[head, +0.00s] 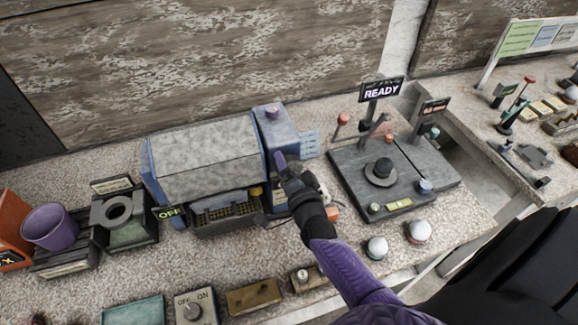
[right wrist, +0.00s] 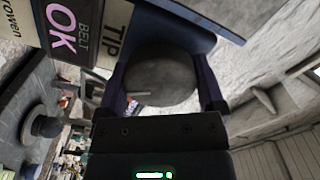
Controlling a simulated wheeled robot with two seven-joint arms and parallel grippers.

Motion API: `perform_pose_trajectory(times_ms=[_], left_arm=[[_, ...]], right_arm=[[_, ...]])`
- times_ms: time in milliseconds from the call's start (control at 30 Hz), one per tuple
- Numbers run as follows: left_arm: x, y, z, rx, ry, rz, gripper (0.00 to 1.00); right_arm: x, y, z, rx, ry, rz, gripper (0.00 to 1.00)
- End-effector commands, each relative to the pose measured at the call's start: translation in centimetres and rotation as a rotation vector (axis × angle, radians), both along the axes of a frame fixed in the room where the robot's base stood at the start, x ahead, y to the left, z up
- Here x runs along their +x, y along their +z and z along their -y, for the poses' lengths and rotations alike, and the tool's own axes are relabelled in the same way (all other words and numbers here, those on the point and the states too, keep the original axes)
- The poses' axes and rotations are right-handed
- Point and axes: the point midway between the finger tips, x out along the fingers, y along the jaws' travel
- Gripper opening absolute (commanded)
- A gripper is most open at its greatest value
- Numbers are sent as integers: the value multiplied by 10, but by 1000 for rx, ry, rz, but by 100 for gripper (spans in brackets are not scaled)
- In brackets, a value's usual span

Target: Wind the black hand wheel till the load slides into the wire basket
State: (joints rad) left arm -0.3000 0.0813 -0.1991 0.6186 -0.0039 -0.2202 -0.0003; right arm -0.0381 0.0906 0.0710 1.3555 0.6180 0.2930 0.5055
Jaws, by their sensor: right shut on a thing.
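My right gripper (head: 283,170) reaches up to the right end of a blue and grey machine (head: 205,155). In the right wrist view its two purple fingers (right wrist: 162,95) are shut on a round dark grey piece, which looks like the hand wheel (right wrist: 160,78). In the head view my gripper hides the wheel. A dark wire basket (head: 230,220) with a yellowish mesh sits at the machine's front, under its hood. I cannot make out the load. My left gripper is not in view.
Signs reading OFF (head: 169,212) and READY (head: 381,90) stand on the bench. A dark plate with a black knob (head: 381,172) lies to the right. A purple cup (head: 49,227) stands far left. Two white domes (head: 418,231) sit at the front right.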

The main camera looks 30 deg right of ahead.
Motion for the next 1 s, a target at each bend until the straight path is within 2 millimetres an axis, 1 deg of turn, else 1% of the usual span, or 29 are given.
perform_pose_trajectory(times_ms=[167,200,233,267,467,567,667,900,1000], left_arm=[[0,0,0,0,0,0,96],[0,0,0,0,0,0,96],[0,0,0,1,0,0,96],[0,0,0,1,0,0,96],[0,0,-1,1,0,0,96],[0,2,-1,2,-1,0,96],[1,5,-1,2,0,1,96],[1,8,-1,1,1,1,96],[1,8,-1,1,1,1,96]], right_arm=[[0,0,0,-1,-1,-1,29],[0,0,0,-1,-1,-1,92],[0,0,0,-1,-1,-1,98],[0,0,0,-1,-1,-1,100],[0,0,0,-2,0,0,100],[-7,0,-2,-1,1,-1,100],[-24,0,-6,0,0,-4,100],[-75,0,-18,-1,-1,-3,100],[-90,-1,-22,-1,0,-3,100]])
